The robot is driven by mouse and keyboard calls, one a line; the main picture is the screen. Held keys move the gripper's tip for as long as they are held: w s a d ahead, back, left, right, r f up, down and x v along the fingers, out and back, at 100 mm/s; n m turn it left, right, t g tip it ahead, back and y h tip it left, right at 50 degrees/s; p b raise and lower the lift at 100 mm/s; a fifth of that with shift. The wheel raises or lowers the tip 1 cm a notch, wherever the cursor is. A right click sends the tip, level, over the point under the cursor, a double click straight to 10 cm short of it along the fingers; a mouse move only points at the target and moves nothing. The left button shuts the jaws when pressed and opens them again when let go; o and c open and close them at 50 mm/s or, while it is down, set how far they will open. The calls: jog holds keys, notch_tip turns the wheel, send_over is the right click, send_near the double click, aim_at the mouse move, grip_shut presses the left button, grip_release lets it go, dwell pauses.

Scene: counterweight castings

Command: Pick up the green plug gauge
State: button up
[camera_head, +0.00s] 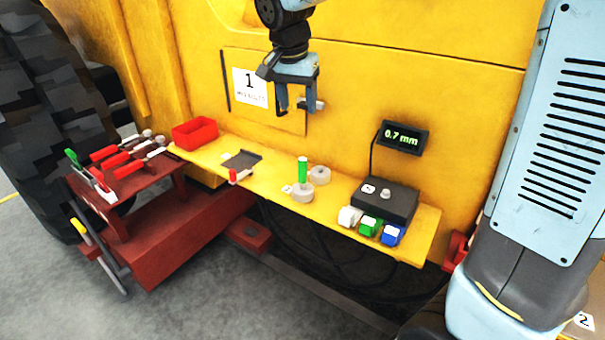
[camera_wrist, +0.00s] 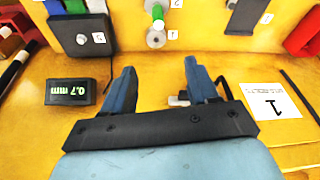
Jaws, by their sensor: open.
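The green plug gauge (camera_head: 302,170) stands upright on the yellow shelf, at or in a grey ring (camera_head: 302,194); I cannot tell if it sits inside the ring's hole. My gripper (camera_head: 297,107) is open and empty, with blue fingers. It hangs above the gauge in the head view, well clear of it. In the wrist view the gripper (camera_wrist: 161,71) points toward the shelf.
Another grey ring (camera_head: 320,175) lies close behind the gauge. A black box with a knob (camera_head: 384,201), coloured blocks (camera_head: 370,226) and a 0.7 mm display (camera_head: 403,138) are to the right. A dark plate (camera_head: 242,160) and red bin (camera_head: 195,132) are left. The yellow wall stands behind.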

aim_at(303, 171)
jog(key=w+f+g, duration=0.1)
jog(key=f, duration=0.1)
jog(key=w+d+f+m+g, duration=0.1)
jog(key=f, duration=0.2)
jog(key=w+f+m+y, duration=0.1)
jog(key=f, duration=0.2)
jog(key=shift+d+g, duration=0.15)
jog(key=shift+g, duration=0.25)
notch_tip(303, 171, down, 14)
jog(key=shift+w+d+r, duration=0.1)
jog(key=shift+r, duration=0.1)
grip_shut()
